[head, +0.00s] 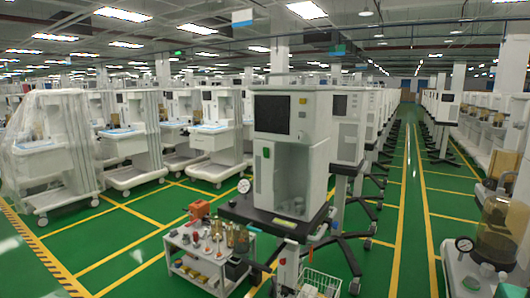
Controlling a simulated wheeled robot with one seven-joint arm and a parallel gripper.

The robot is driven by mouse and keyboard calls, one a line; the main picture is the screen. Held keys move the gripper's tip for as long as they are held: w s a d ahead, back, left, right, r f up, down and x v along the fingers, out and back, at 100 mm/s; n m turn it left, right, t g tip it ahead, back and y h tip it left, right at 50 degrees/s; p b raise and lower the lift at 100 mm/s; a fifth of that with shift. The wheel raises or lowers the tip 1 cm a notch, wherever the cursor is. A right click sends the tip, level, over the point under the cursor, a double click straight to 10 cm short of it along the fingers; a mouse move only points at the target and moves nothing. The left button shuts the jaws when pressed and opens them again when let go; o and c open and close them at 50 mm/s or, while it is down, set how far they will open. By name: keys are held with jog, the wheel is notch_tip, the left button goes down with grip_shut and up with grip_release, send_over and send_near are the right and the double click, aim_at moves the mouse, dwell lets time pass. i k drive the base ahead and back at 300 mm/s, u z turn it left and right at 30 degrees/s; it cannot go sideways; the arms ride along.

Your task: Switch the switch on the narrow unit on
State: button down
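A tall, narrow white unit (290,155) stands in the middle of the head view, on a dark base. A dark screen (272,114) fills the upper part of its front. Below it is a small green part (266,152); I cannot tell whether this is a switch or a label. An open bay with a pale cylinder shows on the unit's right side. No switch position can be read at this size. My gripper is not in view.
A low white trolley (195,262) with bottles and small parts stands in front of the unit. A wire basket (322,281) is to its right. A green aisle (410,190) runs clear at right.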

aim_at(266, 151)
jog(key=u, duration=0.3)
jog(key=i, duration=1.3)
jog(key=u, duration=0.2)
